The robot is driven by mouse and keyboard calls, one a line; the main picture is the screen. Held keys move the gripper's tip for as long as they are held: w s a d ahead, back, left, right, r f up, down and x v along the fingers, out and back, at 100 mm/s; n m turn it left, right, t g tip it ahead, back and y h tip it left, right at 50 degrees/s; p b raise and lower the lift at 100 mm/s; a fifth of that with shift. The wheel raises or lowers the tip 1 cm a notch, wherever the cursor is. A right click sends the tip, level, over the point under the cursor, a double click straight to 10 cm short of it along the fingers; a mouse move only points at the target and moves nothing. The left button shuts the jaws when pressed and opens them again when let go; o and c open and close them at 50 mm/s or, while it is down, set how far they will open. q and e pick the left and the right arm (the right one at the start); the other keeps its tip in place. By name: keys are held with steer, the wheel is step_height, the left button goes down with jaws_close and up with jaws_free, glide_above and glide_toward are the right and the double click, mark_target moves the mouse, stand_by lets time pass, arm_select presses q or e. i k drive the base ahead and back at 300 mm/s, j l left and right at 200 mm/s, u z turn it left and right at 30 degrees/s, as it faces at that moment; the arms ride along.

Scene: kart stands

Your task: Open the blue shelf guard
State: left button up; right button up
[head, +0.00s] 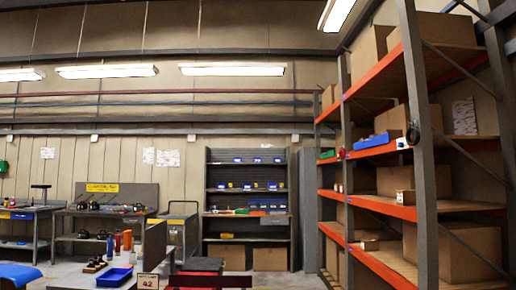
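No part that I can surely tell as a blue shelf guard shows. A blue object (371,141), like a low bin or panel, sits at the front edge of an orange shelf in the tall rack at the right; whether it is a guard or opens, I cannot tell. A grey shelf unit (248,200) against the back wall holds small blue bins (252,160) on its shelves, with open fronts and no guard that I can make out. Neither of my grippers is in view.
The tall rack (425,165) with orange beams and cardboard boxes (470,252) fills the right side. Workbenches (100,213) stand at the left. A near table holds a blue tray (114,277). A sign marked 42 (148,282) stands at the bottom. Some floor shows before the shelf unit.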

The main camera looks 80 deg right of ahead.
mark_target(384, 138)
steer(key=z, duration=3.55)
steer(key=i+l+z, duration=0.1)
steer(key=z, duration=0.3)
steer(key=i+z, duration=0.4)
steer(key=i+u, duration=0.3)
steer(key=i, duration=0.35)
steer(key=i+l+u, duration=0.25)
steer(key=i, duration=0.35)
steer(key=i+j+u, duration=0.15)
steer(key=i+u, duration=0.55)
steer(key=i+l+u, duration=0.1)
steer(key=i+u, duration=0.3)
steer(key=i+l+u, duration=0.1)
steer(key=i+u, duration=0.15)
steer(key=i, duration=1.25)
steer(key=i+l+u, duration=0.1)
steer(key=i+u, duration=0.2)
steer(key=i, duration=1.15)
